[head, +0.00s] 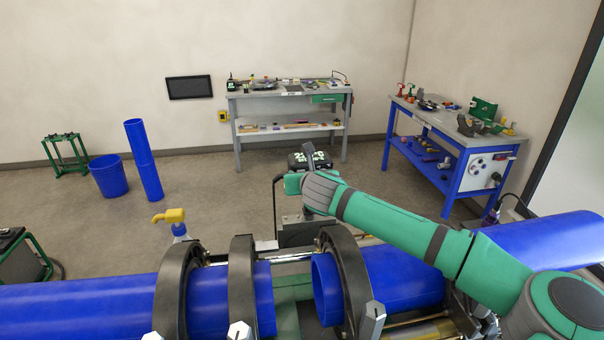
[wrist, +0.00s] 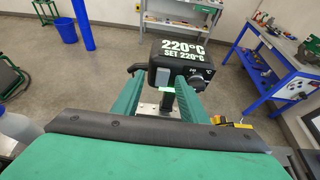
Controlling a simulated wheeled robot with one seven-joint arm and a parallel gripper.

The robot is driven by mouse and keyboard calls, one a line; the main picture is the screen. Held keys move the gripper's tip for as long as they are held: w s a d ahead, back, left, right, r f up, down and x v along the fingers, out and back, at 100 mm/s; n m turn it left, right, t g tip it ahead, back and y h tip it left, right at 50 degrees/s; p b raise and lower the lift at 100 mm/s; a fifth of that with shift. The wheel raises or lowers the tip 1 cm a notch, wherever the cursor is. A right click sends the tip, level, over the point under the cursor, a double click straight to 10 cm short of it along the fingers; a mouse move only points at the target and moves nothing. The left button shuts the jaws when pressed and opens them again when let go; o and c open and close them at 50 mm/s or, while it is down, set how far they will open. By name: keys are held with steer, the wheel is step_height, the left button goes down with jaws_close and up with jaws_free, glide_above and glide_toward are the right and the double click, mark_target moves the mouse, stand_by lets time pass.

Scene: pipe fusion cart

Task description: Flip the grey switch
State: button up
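A black control box (wrist: 183,62) with a lit display reading 220°C, SET 220°C is straight ahead in the wrist view. A light grey rectangular switch (wrist: 163,76) is on the left of its front face, and a round knob (wrist: 203,82) is to the right. My gripper (wrist: 161,88) has its two green fingers spread apart, pointing at the box. The switch shows between the fingers, with nothing held there. I cannot tell whether a finger touches the box. In the head view the box (head: 310,160) appears just beyond my wrist, which hides its lower part.
Blue pipes (head: 80,308) in black clamp rings (head: 243,285) lie below my arm. A yellow-handled part (head: 170,215) stands left. A grey workbench (head: 290,93) and a blue workbench (head: 460,140) are farther back. Open floor lies between.

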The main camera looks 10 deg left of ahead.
steer(key=shift+d+x, duration=0.15)
steer(key=shift+x, duration=0.85)
steer(key=shift+d+x, duration=0.15)
steer(key=shift+x, duration=0.85)
steer(key=shift+w, duration=0.15)
steer(key=shift+c, duration=0.3)
